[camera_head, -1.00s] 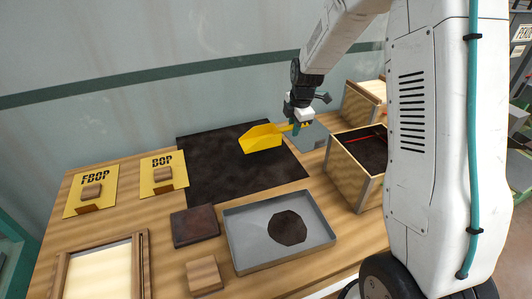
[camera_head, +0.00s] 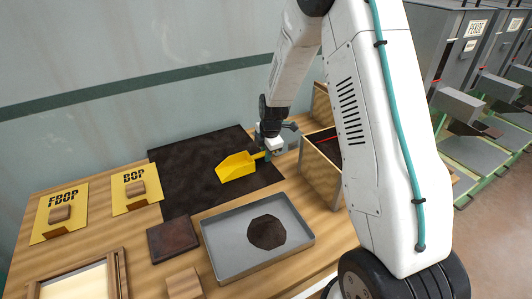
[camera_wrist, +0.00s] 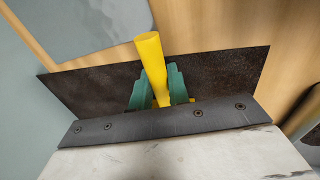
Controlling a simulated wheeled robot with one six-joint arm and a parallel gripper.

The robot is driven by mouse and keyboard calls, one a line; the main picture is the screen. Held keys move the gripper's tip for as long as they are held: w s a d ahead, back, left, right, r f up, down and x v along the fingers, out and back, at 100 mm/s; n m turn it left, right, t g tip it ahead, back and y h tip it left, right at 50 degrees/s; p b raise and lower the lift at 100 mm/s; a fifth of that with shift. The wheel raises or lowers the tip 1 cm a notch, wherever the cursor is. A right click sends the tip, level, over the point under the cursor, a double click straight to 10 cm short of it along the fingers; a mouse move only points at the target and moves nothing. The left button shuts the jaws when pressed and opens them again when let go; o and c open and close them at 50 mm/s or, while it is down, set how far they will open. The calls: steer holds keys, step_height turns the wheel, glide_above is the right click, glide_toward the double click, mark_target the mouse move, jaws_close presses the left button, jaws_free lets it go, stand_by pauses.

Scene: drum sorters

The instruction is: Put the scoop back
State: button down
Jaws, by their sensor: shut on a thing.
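The yellow scoop (camera_head: 238,167) is over the right part of the dark mat (camera_head: 185,190), its pan pointing left. I cannot tell whether it touches the mat. My gripper (camera_head: 265,151) is shut on the scoop's handle at the mat's right edge. In the wrist view the yellow handle (camera_wrist: 152,60) stands between the green fingers of my gripper (camera_wrist: 158,92). The scoop's pan is hidden in that view.
A grey tray (camera_head: 224,277) with a dark heap (camera_head: 266,232) stands in front of the mat. A wooden box (camera_head: 322,180) is close to the right of my gripper. A dark block (camera_head: 173,240) and yellow cards (camera_head: 60,212) lie to the left.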

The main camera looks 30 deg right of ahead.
steer(key=c, duration=1.3)
jaws_free()
steer(key=shift+c, duration=0.2)
steer(key=shift+r, duration=0.1)
steer(key=s+a+r+m, duration=0.1)
steer(key=s+r, duration=0.3)
steer(key=r, duration=0.5)
steer(key=s+a+r+m, duration=0.2)
steer(key=s+r, duration=0.1)
steer(key=r, duration=0.6)
steer(key=s+a+r+m, duration=0.2)
steer(key=s+m, duration=0.3)
steer(key=s, duration=0.5)
steer(key=s+a+r+m, duration=0.2)
steer(key=s+r+m, duration=0.2)
steer(key=s, duration=0.6)
steer(key=s+a+r+m+g, duration=0.1)
steer(key=s+r+m, duration=0.3)
steer(key=s, duration=0.7)
steer(key=shift+a+m, duration=0.65)
steer(key=shift+m, duration=0.35)
steer(key=shift+w, duration=0.1)
